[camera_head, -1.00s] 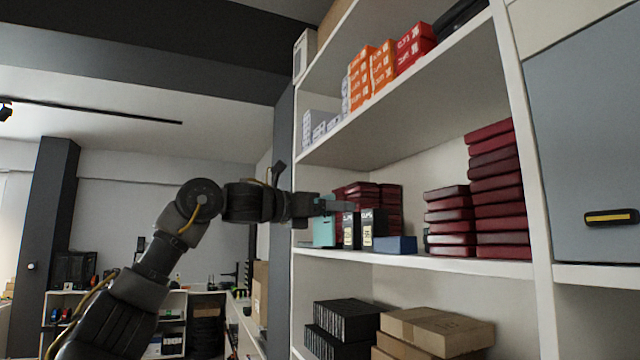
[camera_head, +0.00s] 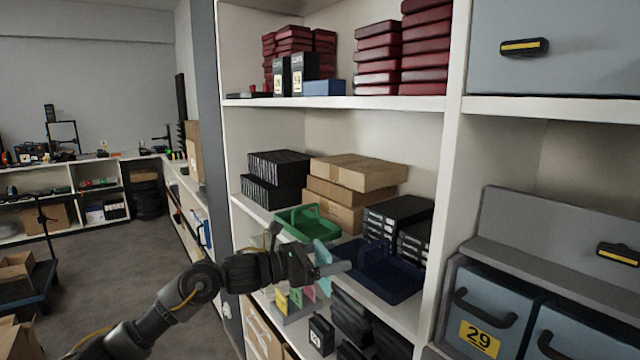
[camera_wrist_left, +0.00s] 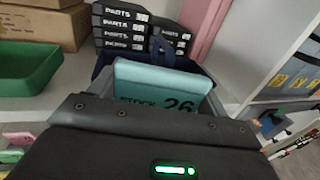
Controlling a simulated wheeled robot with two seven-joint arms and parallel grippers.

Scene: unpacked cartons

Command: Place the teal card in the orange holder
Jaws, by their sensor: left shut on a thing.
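The teal card (camera_wrist_left: 165,82), marked "STOCK 26", is in my left gripper (camera_head: 335,268). In the head view the card (camera_head: 322,256) shows partly at the gripper, in front of the middle shelf's edge. In the left wrist view the gripper body hides its lower edge. My left gripper is shut on it. I cannot make out an orange holder; yellow (camera_head: 282,301) and pink (camera_head: 309,293) cards stand on the lower shelf below the gripper, partly hidden by the arm. My right gripper is not in view.
A green tray (camera_head: 306,222) and a dark blue tray (camera_head: 378,272) sit on the middle shelf behind the gripper. Cardboard boxes (camera_head: 355,172) and black parts boxes (camera_head: 397,215) stand behind them. Black bins (camera_head: 352,315) are on the lower shelf. Open floor lies at left.

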